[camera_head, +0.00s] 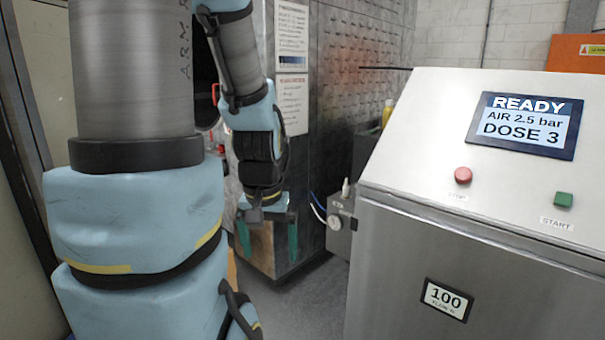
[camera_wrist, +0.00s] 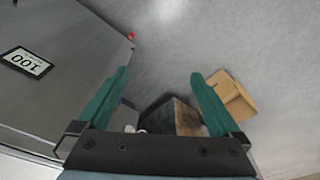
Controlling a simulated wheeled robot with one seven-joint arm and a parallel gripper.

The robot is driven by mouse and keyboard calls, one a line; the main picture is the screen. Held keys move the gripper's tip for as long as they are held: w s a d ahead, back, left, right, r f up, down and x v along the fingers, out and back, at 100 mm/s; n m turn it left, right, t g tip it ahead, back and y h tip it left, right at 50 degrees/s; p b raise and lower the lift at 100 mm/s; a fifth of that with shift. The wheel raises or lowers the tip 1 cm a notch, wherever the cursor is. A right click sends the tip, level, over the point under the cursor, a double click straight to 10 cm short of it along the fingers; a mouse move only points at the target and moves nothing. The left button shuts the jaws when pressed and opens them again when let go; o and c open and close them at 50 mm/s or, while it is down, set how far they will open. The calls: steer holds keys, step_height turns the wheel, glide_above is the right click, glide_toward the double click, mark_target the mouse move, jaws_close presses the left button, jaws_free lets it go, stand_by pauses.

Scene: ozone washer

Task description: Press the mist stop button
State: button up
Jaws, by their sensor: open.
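A round red button (camera_head: 463,175) sits on the sloped top panel of the steel machine (camera_head: 400,240) at the right in the head view. The small label below it seems to read STOP. My gripper (camera_head: 268,237) is open and empty. Its green fingers point down, left of the machine and lower than the red button, well apart from it. In the wrist view my gripper (camera_wrist: 160,75) has nothing between its fingers. I cannot make out the red button's face there.
A display (camera_head: 525,125) above the buttons reads READY, AIR 2.5 bar, DOSE 3. A small panel (camera_head: 446,299) on the machine's front shows 100. A grey box (camera_head: 340,224) with a gauge stands between my gripper and the machine. A cardboard piece (camera_wrist: 232,96) lies on the floor.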

steer(key=shift+s+a+f, duration=0.15)
steer(key=shift+s+a, duration=0.05)
jaws_close()
stand_by(0.7)
stand_by(0.9)
